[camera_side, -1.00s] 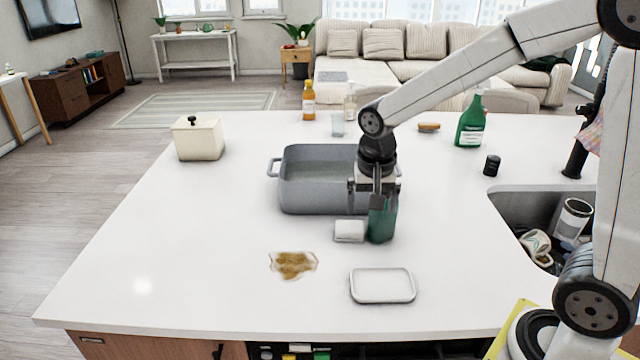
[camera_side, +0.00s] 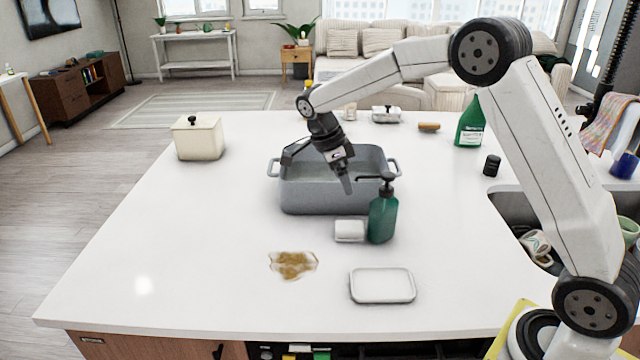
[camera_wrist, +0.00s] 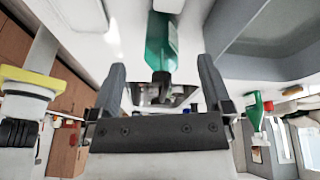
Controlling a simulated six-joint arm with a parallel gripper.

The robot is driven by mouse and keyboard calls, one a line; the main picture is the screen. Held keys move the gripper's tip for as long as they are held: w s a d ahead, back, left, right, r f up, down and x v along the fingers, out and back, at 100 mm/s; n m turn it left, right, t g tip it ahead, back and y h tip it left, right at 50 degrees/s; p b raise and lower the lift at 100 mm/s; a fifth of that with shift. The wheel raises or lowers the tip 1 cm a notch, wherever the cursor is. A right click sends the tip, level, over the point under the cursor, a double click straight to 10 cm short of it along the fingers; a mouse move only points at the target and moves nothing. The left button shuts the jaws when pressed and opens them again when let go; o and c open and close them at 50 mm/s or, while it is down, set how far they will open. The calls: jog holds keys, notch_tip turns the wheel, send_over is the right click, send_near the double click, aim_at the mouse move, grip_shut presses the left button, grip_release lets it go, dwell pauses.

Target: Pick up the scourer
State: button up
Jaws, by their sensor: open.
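No thing is clearly the scourer. A small white block (camera_side: 349,231) on the counter, touching or very near the green pump bottle (camera_side: 382,216), may be it, but I cannot tell. A brown oblong item (camera_side: 428,127) lies farther back. My gripper (camera_side: 318,172) is open and tilted over the grey basin (camera_side: 330,196), up and left of the white block, with nothing seen between its fingers. In the wrist view, its open fingers (camera_wrist: 162,88) frame the green pump bottle (camera_wrist: 160,45), which appears upside down beyond them. The basin's inside is partly hidden by my gripper.
A shallow white dish (camera_side: 383,286) sits at the front, with a brown spill (camera_side: 293,264) to its left. A cream lidded box (camera_side: 198,138) stands back left. A large green bottle (camera_side: 470,122) and black jar (camera_side: 492,166) stand near the sink (camera_side: 515,208).

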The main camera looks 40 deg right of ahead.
jog(key=w+m, duration=0.2)
jog(key=m, duration=0.1)
send_near(350, 225)
notch_tip(350, 225, down, 3)
jog(key=shift+w+d+r+g, duration=0.1)
jog(key=shift+r+g, duration=0.1)
jog(key=shift+g, duration=0.2)
jog(key=shift+x, duration=3.9)
jog(key=shift+d+r, duration=0.1)
jog(key=c, duration=1.3)
jog(key=shift+r, duration=0.15)
jog(key=shift+r, duration=1.2)
jog(key=shift+w+a+r, duration=0.15)
jog(key=shift+w+a, duration=2.8)
jog(key=shift+w, duration=0.3)
jog(key=shift+w+a+r, duration=0.2)
jog(key=shift+w+a, duration=2.8)
jog(key=shift+w, duration=0.25)
